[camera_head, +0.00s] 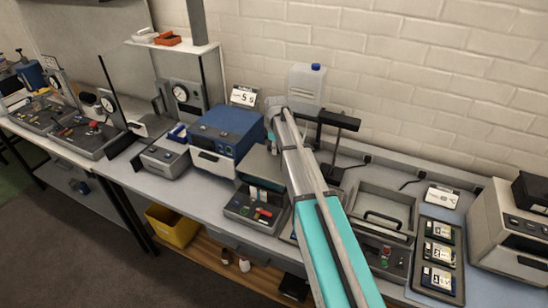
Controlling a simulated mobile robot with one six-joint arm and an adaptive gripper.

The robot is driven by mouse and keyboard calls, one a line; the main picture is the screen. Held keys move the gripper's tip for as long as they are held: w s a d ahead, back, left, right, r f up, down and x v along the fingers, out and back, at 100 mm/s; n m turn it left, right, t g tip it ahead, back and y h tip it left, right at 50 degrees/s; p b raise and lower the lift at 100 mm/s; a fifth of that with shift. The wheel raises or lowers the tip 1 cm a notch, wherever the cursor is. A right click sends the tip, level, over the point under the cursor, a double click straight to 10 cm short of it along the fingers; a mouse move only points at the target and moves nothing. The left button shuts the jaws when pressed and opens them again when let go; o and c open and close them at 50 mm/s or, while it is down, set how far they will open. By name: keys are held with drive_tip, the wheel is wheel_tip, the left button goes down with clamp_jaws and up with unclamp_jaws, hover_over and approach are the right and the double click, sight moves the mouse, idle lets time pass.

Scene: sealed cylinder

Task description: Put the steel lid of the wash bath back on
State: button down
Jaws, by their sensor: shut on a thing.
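My gripper (271,136) is at the far end of my raised arm, small and mostly hidden by my wrist; its fingertips do not show clearly. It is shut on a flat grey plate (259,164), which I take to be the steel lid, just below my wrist. The grip itself is hidden. The wash bath appears to be the grey box (410,202) right of my arm, with a rectangular recessed top and a dark curved handle (382,221) across it. I cannot tell if that handle belongs to something inside. My gripper is left of the box and apart from it.
A blue instrument (226,132) stands left of my gripper. A black stand (338,121) and a white dispenser with a blue cap (306,84) are behind my arm. A tray of labelled modules (439,257) lies right of the bath. My forearm hides part of the bench.

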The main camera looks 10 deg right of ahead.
sight(275, 157)
drive_tip(key=shift+w+f+b, duration=0.4)
drive_tip(key=shift+f+b, duration=1.6)
drive_tip(key=shift+f+b, duration=0.45)
drive_tip(key=c, duration=0.6)
unclamp_jaws()
drive_tip(key=shift+c, duration=0.2)
drive_tip(key=shift+r, duration=0.15)
wheel_tip(275, 157, up, 13)
drive_tip(key=p, duration=1.3)
